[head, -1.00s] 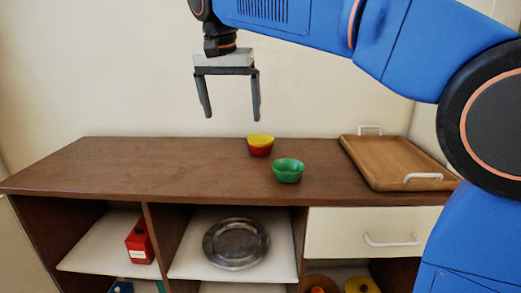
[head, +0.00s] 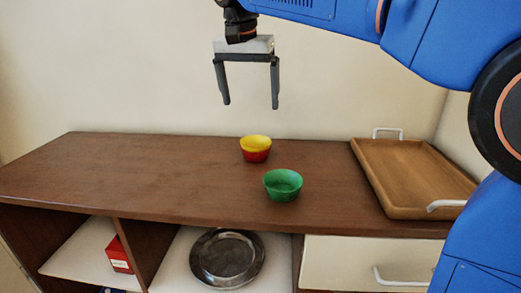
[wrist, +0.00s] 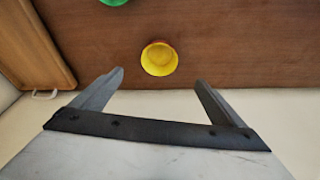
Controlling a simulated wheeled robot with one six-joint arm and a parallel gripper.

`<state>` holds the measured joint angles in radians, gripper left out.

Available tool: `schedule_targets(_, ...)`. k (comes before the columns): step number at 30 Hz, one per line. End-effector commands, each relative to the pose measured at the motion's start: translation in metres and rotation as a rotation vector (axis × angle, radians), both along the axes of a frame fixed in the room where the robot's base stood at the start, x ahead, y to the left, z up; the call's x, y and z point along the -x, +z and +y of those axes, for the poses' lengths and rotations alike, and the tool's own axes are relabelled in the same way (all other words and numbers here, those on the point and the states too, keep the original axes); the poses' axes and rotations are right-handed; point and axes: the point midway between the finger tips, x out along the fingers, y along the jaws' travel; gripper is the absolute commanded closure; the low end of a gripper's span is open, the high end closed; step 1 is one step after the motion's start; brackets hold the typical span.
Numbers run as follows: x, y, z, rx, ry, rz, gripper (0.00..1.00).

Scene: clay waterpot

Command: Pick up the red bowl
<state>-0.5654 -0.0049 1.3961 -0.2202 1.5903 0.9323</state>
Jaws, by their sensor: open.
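The red bowl (head: 257,156) stands on the brown cabinet top, with a yellow inside or a yellow bowl nested in it; I cannot tell which. In the wrist view its yellow part (wrist: 159,58) shows beyond the gap between my fingers, and the red is hardly visible. My gripper (head: 250,105) is open and empty, pointing down. It hangs above the bowl in the head view, well clear of it.
A green bowl (head: 283,185) stands in front of and slightly right of the red bowl. A wooden tray (head: 395,211) with white handles lies at the right. The cabinet top (head: 130,175) is clear at the left. A metal plate (head: 227,259) and a red box (head: 119,254) sit on shelves below.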

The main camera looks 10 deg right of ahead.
Motion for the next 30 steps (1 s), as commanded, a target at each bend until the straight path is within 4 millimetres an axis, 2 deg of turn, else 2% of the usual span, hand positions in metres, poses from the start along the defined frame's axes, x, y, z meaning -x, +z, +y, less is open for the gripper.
schedule_targets(18, -0.025, -0.099, -0.011, 0.002, -0.001, 0.003, 0.06)
schedule_targets(26, -0.029, -0.115, -0.012, 0.001, 0.0, 0.001, 0.06)
schedule_targets(30, -0.032, -0.13, -0.014, 0.002, -0.001, 0.003, 0.06)
